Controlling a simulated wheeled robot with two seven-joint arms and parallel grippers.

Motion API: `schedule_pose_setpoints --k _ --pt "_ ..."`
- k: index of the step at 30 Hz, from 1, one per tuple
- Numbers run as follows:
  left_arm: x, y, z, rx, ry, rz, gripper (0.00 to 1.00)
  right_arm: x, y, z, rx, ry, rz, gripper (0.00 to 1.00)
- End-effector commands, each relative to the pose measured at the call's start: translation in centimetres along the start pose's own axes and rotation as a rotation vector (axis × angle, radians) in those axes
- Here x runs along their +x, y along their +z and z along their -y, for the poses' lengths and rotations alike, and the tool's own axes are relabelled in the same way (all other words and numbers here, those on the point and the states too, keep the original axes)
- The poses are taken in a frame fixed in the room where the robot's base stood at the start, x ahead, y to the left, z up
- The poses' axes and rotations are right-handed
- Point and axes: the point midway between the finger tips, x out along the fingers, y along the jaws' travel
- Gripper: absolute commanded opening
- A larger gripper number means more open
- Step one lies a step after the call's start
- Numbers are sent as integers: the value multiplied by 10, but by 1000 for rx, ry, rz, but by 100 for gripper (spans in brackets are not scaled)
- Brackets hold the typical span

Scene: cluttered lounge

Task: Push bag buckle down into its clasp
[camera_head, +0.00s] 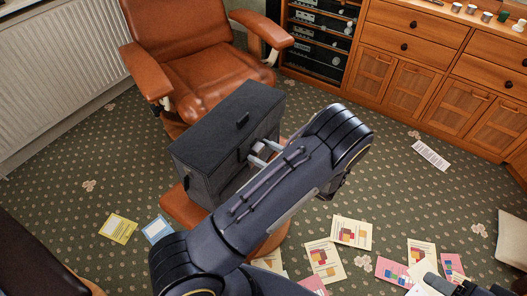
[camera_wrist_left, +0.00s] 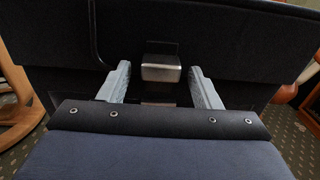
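A dark grey box-shaped bag (camera_head: 212,138) stands upright on a brown leather footstool (camera_head: 180,210). In the left wrist view, the silver buckle (camera_wrist_left: 161,68) sits on the dark front of the bag, at the middle. My left gripper (camera_head: 262,153) is at the bag's right-hand face in the head view. In the left wrist view, its two pale fingers (camera_wrist_left: 160,84) are spread apart, one on each side of the buckle, with nothing held between them. Contact with the bag cannot be told. The clasp below the buckle is not clearly seen. Part of my right gripper (camera_head: 440,284) shows at the bottom right.
A brown leather armchair (camera_head: 205,65) stands just behind the bag. A wooden cabinet (camera_head: 430,65) lines the back right. Papers (camera_head: 350,232) and cards (camera_head: 118,228) lie on the patterned carpet. A radiator (camera_head: 50,75) is at the left.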

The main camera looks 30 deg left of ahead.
Motion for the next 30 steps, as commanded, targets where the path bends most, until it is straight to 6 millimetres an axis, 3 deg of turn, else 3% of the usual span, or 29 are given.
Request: schedule_pose_setpoints --k 10,21,30 --pt "-5 1 1 -2 -1 3 58 -1 0 0 0 0 0 58" --pt "-64 1 1 -2 -4 1 58 -5 -2 2 0 0 0 58" --pt "-78 0 0 -1 0 1 58 -5 -3 2 0 0 0 58"
